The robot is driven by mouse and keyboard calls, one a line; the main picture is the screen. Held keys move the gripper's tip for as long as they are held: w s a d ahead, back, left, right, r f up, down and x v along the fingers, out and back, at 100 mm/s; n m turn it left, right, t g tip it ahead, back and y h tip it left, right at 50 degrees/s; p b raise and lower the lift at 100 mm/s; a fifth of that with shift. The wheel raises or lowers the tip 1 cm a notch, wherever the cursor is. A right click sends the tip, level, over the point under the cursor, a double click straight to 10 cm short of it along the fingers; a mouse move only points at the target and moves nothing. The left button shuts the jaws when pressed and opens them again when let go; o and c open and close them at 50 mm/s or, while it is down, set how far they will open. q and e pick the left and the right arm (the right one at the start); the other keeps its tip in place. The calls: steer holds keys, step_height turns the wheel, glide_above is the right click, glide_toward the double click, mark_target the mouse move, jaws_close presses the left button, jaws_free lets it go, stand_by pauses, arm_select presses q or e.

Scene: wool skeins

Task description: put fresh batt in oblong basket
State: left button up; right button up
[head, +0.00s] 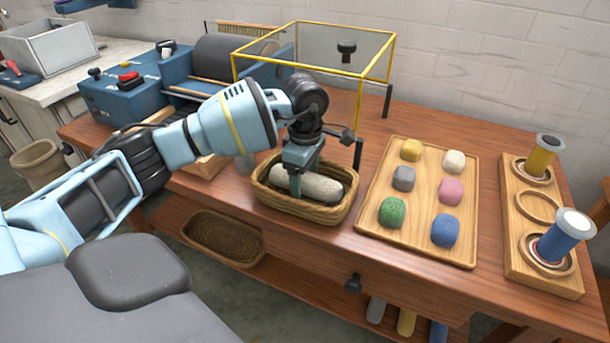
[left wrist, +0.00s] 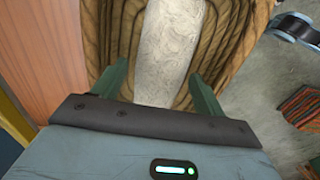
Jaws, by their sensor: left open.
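A pale grey-white wool batt (head: 311,185) lies lengthwise in the oblong wicker basket (head: 300,210) on the wooden table. My left gripper (head: 298,180) reaches down into the basket over the batt. In the left wrist view the batt (left wrist: 167,50) runs between the two green fingers of my left gripper (left wrist: 158,90). The fingers are apart, with a gap showing on each side of the batt. The basket's woven wall (left wrist: 225,35) shows around it. My right gripper is not in view.
A wooden tray (head: 375,215) with several coloured wool lumps stands right of the basket. A spool rack (head: 560,285) is at the far right. A blue drum machine (head: 125,100) and a yellow-framed clear guard (head: 310,75) stand behind. Another basket (head: 222,238) sits on the lower shelf.

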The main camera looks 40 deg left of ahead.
arm_select(q)
step_height(320, 180, up, 12)
steer(key=shift+p, duration=0.35)
stand_by(0.4)
